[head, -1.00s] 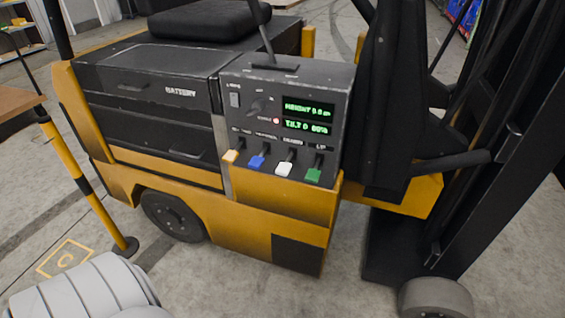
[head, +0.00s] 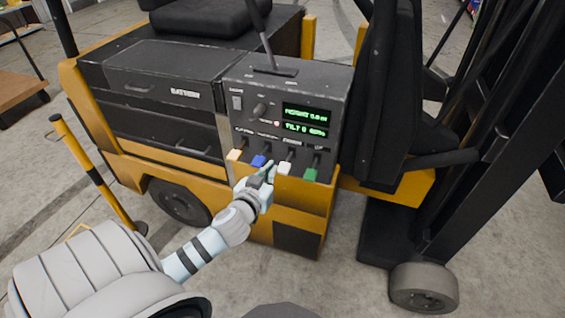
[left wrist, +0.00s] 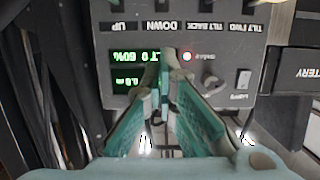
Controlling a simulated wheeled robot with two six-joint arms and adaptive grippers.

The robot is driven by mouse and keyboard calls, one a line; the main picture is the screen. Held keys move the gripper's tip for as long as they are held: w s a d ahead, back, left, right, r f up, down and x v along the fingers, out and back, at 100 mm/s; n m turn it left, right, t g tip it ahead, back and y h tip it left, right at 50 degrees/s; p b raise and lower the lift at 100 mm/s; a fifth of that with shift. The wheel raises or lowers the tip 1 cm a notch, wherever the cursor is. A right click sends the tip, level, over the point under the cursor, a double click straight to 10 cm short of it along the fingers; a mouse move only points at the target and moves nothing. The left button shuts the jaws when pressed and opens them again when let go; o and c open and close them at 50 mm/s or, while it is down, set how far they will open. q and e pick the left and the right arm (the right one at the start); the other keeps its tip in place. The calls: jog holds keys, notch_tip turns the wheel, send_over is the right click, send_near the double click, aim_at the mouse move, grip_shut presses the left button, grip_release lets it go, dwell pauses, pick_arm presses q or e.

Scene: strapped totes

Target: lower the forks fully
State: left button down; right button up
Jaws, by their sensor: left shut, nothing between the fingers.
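The black control panel (head: 247,122) of the forklift carries orange (head: 234,155), blue (head: 258,160), white (head: 284,168) and green (head: 310,175) levers in the head view. In the left wrist view the panel (left wrist: 220,60) is upside down, with DOWN (left wrist: 163,26) and UP (left wrist: 124,26) labels; by order, DOWN goes with the white lever. My left gripper (head: 270,168) is shut and empty, its tips between the blue and white levers, close to the white one; contact is unclear. The fingers (left wrist: 166,58) also show in the wrist view. The forks and my right gripper are out of view.
Green displays (head: 306,113) give height, seemingly near zero, and tilt; the small digits are hard to read. The black mast (head: 480,150) rises at the right. A yellow-black post (head: 92,172) stands at the left. Open floor lies in front.

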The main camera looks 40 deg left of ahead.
pick_arm(q)
send_over(283, 172)
notch_tip(283, 172, down, 3)
jog(key=shift+r, duration=0.15)
notch_tip(283, 172, down, 3)
jog(key=shift+f+b, duration=0.1)
jog(key=shift+b, duration=0.7)
jog(key=shift+f, duration=0.35)
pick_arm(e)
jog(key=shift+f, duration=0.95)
